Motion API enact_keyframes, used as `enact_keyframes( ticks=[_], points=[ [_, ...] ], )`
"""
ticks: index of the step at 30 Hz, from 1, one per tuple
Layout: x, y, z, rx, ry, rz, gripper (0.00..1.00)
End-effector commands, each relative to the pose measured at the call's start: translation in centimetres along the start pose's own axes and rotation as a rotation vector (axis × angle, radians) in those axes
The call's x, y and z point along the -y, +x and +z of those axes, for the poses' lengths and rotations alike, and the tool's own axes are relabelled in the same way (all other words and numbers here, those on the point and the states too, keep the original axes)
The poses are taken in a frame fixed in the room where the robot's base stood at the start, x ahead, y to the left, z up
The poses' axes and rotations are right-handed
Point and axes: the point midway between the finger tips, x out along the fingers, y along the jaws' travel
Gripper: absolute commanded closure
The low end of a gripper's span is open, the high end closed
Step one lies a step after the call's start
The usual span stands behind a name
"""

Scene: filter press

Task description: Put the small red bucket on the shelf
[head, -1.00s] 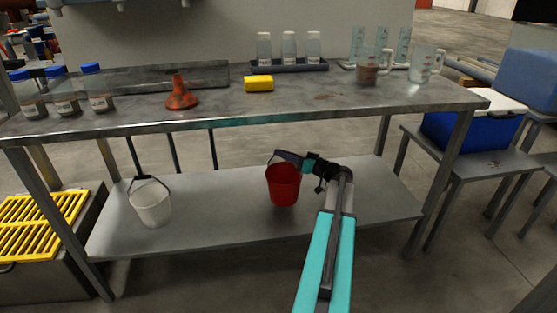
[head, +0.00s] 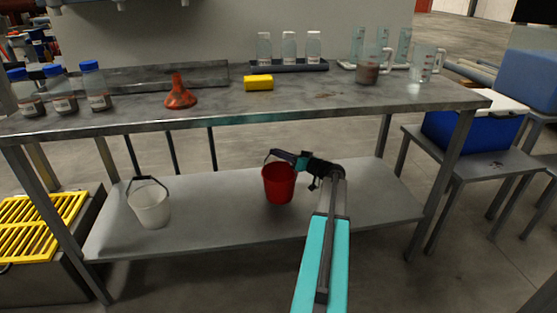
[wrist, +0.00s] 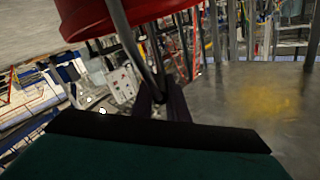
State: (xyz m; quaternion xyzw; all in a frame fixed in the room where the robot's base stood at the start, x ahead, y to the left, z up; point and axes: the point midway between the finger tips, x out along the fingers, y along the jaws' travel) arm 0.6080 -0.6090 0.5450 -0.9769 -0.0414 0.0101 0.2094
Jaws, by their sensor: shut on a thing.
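The small red bucket (head: 279,184) is over the lower shelf (head: 220,222) of the metal table in the head view. It looks upright, and I cannot tell whether its base touches the shelf. My gripper (head: 288,158) is shut on the bucket's dark handle, at the upper right of the bucket. In the wrist view the red bucket (wrist: 120,15) shows at the top, with its handle running down to the gripper fingers (wrist: 165,100).
A white bucket (head: 150,205) stands on the left of the lower shelf. The tabletop (head: 225,105) above holds an orange funnel (head: 180,93), a yellow block (head: 258,83), bottles and jugs. Shelf room is clear between the buckets and at the right.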

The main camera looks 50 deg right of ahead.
Motion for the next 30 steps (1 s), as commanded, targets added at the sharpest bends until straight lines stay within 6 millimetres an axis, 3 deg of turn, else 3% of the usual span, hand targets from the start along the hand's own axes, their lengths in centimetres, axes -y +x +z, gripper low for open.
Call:
enact_keyframes(
  ticks=[5, 20, 21, 24, 30],
  points=[
    [-0.8, 0.0, 1.8, -0.001, 0.0, -0.001, 1.0],
    [-0.9, 0.0, 2.1, -0.001, -0.001, -0.001, 1.0],
    [-0.9, 0.0, 2.1, 0.0, -0.001, 0.0, 0.85],
    [-0.9, 0.0, 2.1, 0.0, -0.001, -0.001, 0.68],
    [-0.9, 0.0, 2.1, 0.0, 0.0, -0.001, 0.68]
  ],
)
